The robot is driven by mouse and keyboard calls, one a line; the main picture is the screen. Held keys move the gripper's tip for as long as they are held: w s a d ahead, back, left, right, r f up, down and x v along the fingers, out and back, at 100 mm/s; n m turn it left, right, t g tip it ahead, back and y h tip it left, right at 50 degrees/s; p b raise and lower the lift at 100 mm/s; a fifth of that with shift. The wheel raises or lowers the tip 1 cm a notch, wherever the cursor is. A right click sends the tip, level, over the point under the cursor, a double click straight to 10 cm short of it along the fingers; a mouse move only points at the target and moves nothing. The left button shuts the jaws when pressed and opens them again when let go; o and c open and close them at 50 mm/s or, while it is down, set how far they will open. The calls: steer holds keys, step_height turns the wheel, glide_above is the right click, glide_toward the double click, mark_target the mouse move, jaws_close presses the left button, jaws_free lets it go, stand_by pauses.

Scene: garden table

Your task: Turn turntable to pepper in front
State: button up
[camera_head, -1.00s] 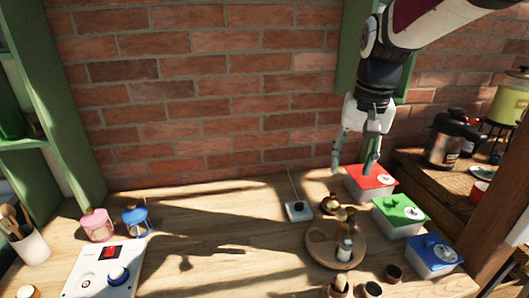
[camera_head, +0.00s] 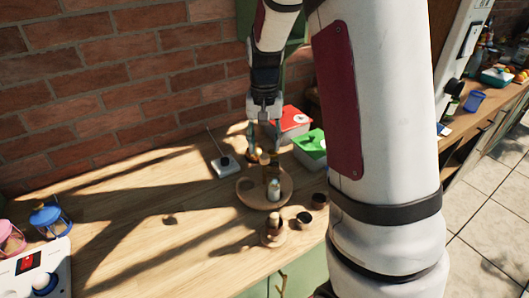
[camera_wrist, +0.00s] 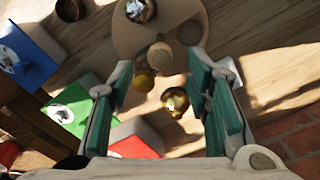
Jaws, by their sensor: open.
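The turntable (camera_head: 250,199) is a round wooden disc on the table. It bears a white-bodied shaker (camera_head: 274,190) towards its front right and brown wooden pieces near its back. I cannot tell which piece is the pepper. My gripper (camera_head: 263,142) is open and points down just behind the turntable. In the wrist view the turntable (camera_wrist: 130,38) is at the top, ahead of the open fingers (camera_wrist: 160,78). A wooden piece with a round top (camera_wrist: 160,57) and a yellowish ball (camera_wrist: 144,81) show between the fingers. Nothing is held.
A brass pot (camera_wrist: 175,101) stands near my right finger. Red (camera_head: 292,122) and green (camera_head: 312,147) lidded boxes stand behind right; a blue one (camera_wrist: 22,58) is at the wrist view's left. Small dark jars (camera_head: 304,220) and a wooden holder (camera_head: 272,233) stand in front.

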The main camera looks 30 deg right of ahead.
mark_target(265, 156)
steer(key=shift+f, duration=2.05)
steer(key=shift+c, duration=0.3)
jaws_close()
